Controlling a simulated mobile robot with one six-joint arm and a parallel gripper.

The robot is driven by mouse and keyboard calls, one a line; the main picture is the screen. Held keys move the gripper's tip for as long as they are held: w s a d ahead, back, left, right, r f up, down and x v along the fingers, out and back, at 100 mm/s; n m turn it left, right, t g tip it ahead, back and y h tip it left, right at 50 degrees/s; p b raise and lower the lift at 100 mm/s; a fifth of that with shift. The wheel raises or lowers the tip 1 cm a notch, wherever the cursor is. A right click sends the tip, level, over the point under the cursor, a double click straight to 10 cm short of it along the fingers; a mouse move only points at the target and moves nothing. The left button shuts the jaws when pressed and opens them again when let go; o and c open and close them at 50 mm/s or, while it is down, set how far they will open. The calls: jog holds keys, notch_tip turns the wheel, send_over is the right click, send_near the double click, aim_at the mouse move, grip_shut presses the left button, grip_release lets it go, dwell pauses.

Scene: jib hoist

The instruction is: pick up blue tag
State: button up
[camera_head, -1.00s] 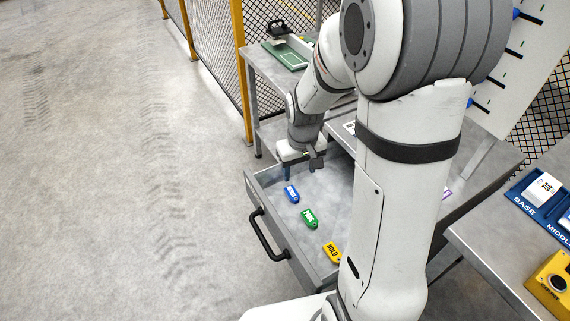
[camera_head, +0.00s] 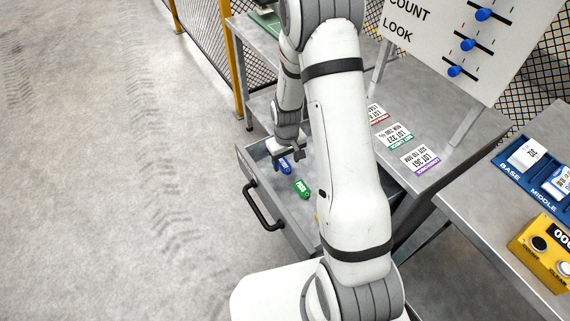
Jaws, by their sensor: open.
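The blue tag (camera_head: 285,165) lies in the open metal drawer, near its far left corner. My gripper (camera_head: 286,158) is down in the drawer right at the blue tag and hides part of it. The jaws are open. I cannot tell whether the fingers touch the tag or stand around it. The green tag (camera_head: 302,188) lies a little nearer in the drawer (camera_head: 243,158), apart from the gripper.
A yellow tag is mostly hidden behind my arm. The drawer's dark handle (camera_head: 262,208) sticks out to the left. Lot cards (camera_head: 420,160) lie on the bench. A blue rack (camera_head: 515,170) and yellow counter box (camera_head: 540,250) stand at right. The left floor is clear.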

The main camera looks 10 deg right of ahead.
aim_at(284, 166)
jog(key=shift+f, duration=1.15)
jog(key=shift+c, duration=0.5)
jog(key=c, duration=1)
jog(key=shift+o, duration=0.2)
